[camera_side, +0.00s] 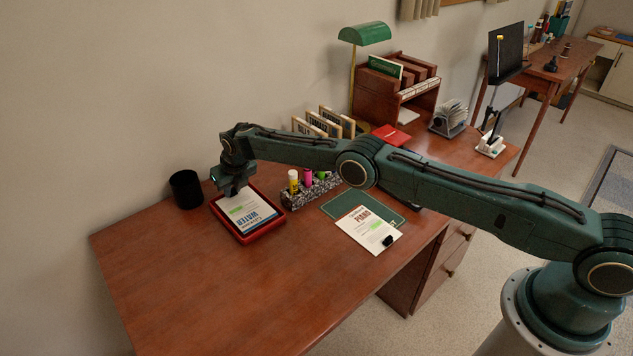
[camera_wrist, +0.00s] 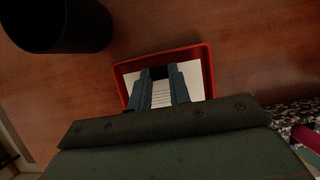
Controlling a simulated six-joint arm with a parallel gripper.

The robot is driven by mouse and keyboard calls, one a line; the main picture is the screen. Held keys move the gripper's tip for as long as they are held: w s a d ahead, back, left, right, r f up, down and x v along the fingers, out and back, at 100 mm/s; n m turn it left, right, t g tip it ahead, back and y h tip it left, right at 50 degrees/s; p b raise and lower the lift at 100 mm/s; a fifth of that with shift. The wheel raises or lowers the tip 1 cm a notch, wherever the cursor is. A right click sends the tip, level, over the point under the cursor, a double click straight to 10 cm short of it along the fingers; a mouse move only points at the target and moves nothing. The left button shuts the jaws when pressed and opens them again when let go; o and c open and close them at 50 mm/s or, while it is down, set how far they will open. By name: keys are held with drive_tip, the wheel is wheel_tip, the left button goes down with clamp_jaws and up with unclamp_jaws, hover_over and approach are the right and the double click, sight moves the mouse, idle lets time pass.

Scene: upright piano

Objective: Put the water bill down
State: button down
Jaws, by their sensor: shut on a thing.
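The water bill (camera_side: 247,213) is a white sheet with a blue band reading WATER and a green highlighted line. It lies within the outline of a red tray (camera_side: 249,238) on the desk; I cannot tell whether it touches the tray floor. My gripper (camera_side: 234,189) is over the bill's far end, shut on it. In the wrist view my two blue fingers (camera_wrist: 160,91) are at the white bill (camera_wrist: 194,78), inside the red tray rim (camera_wrist: 166,54). The fingers hide part of the sheet.
A black cup (camera_side: 186,190) stands left of the tray. A speckled holder (camera_side: 309,192) with markers is close on its right. A PIANO sheet (camera_side: 367,231) with a black clip overlaps a green mat (camera_side: 397,215). The desk's front left (camera_side: 190,290) is clear.

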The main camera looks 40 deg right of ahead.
sight(243, 205)
drive_tip(key=shift+f, duration=0.75)
drive_tip(key=shift+f, duration=0.15)
drive_tip(key=c, duration=1.3)
unclamp_jaws()
drive_tip(key=shift+r, duration=0.3)
drive_tip(key=shift+v, duration=0.8)
drive_tip(key=v, duration=1)
drive_tip(key=shift+r, duration=0.1)
